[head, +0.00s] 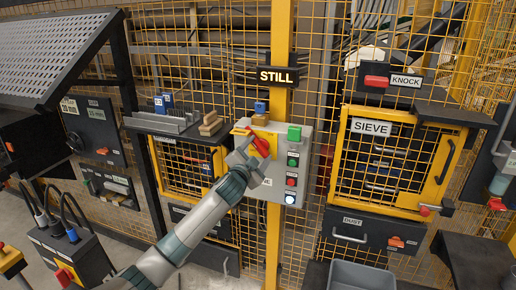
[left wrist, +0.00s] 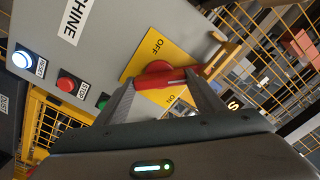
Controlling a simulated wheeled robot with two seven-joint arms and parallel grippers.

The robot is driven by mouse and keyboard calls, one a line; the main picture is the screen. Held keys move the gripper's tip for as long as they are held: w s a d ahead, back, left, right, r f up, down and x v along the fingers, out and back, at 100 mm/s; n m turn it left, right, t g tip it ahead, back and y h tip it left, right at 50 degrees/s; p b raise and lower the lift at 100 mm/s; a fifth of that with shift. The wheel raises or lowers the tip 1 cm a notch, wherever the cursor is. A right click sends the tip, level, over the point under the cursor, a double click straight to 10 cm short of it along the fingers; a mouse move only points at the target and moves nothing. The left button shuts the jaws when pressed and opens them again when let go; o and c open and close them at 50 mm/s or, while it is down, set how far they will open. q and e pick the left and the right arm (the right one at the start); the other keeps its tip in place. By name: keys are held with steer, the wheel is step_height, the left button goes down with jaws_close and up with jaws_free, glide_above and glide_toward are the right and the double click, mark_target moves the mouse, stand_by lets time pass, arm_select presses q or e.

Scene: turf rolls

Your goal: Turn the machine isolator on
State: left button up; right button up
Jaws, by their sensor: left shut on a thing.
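The machine isolator is a red rotary handle (head: 261,145) on a yellow plate at the upper left of a grey control box (head: 272,186). In the left wrist view the handle (left wrist: 160,78) lies between the OFF and ON marks of the yellow plate (left wrist: 142,62). I cannot tell exactly which mark it points to. My left gripper (head: 250,148) is at the handle, its fingers on either side of it and shut on it. It also shows in the left wrist view (left wrist: 165,90). My right gripper is not in view.
The box also bears green and red buttons (head: 292,172) and a lit white one (head: 290,199). A STILL sign (head: 277,76) hangs above it on a yellow post. The SIEVE door (head: 372,128) is to the right. A grey bin (head: 360,276) stands below.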

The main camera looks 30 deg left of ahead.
arm_select(q)
steer(key=m+p, duration=0.1)
steer(key=m, duration=0.3)
steer(key=shift+r+m+p, duration=0.1)
steer(key=shift+m+p, duration=1.05)
steer(key=shift+m, duration=1.15)
steer(key=shift+f, duration=0.2)
steer(key=o, duration=1.1)
steer(key=shift+c, duration=0.2)
steer(key=shift+d, duration=0.1)
steer(key=shift+s, duration=0.1)
steer(key=b+v, duration=0.4)
steer(key=v, duration=1.3)
steer(key=shift+b, duration=0.35)
steer(key=shift+s+f, duration=0.1)
